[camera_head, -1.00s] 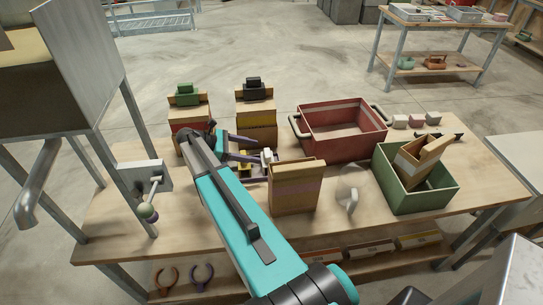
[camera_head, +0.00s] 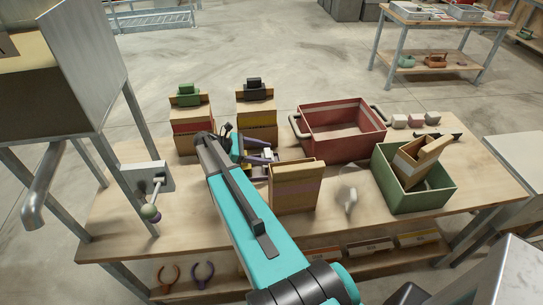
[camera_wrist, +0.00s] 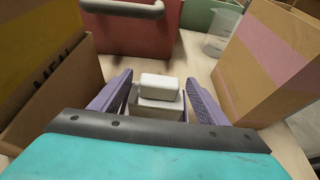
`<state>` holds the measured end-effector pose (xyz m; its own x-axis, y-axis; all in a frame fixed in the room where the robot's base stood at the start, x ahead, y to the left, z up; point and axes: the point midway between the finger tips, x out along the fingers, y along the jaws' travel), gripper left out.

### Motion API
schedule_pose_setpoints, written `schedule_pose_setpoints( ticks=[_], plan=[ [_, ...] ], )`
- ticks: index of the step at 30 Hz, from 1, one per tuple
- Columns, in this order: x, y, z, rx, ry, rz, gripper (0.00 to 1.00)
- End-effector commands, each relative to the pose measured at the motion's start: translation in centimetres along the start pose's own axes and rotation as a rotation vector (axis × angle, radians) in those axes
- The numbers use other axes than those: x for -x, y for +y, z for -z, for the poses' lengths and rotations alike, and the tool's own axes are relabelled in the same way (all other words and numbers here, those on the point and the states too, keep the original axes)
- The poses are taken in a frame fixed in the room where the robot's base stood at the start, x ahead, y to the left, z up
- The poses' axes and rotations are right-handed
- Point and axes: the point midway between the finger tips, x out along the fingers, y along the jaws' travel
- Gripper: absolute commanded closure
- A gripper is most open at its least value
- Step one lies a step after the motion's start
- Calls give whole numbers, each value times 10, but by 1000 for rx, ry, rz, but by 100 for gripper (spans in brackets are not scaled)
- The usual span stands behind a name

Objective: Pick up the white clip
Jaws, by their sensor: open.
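The white clip (camera_wrist: 158,86), a pale block with a smaller block on top, stands between the purple fingers of my gripper (camera_wrist: 160,92) in the wrist view. The fingers are open, one on each side, with a narrow gap visible at each side. In the head view my gripper (camera_head: 266,152) is low over the table, pointing right between the bags. The clip shows there only as a small white spot (camera_head: 268,153), partly hidden by the fingers.
A brown bag (camera_head: 296,187) stands close in front of my gripper. Bags with a green clip (camera_head: 187,96) and a black clip (camera_head: 255,90) stand behind. A red crate (camera_head: 342,143) and a green crate (camera_head: 413,189) are to the right. A lever (camera_head: 152,200) is left.

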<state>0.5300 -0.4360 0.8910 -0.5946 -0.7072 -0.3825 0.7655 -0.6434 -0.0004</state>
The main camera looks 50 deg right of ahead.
Motion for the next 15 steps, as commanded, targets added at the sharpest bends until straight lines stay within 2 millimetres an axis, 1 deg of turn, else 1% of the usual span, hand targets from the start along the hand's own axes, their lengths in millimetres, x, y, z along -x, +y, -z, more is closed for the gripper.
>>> schedule_pose_setpoints(
  ticks=[4, 15],
  plan=[
    [-6, 0, 0, 0, 0, 0, 31],
    [-6, 0, 0, -1, 0, 1, 31]
  ],
)
